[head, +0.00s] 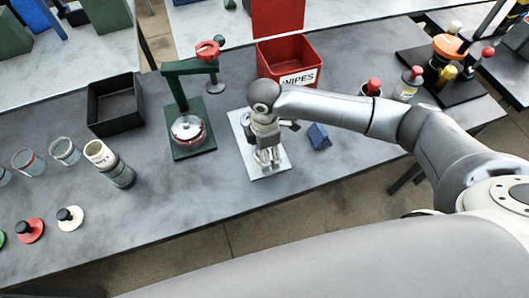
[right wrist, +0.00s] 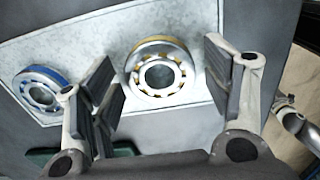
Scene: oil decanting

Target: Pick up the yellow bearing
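The yellow bearing (right wrist: 143,79), a steel ring with yellow between its balls, lies on a pale metal plate (right wrist: 100,48) in the right wrist view. A blue-ringed bearing (right wrist: 40,92) lies on the same plate to its left. My right gripper (right wrist: 160,85) is open, with one finger on each side of the yellow bearing and visible gaps between. In the head view the right gripper (head: 268,157) is over the plate (head: 281,165) and mostly hides the bearings. My left gripper is not in view.
A green press (head: 190,140) stands left of the plate, and a red wipes bin (head: 290,65) behind it. A small blue item (head: 319,136) lies close on the right. A black bin (head: 115,105) and glass jars (head: 65,151) are farther left. The front table area is clear.

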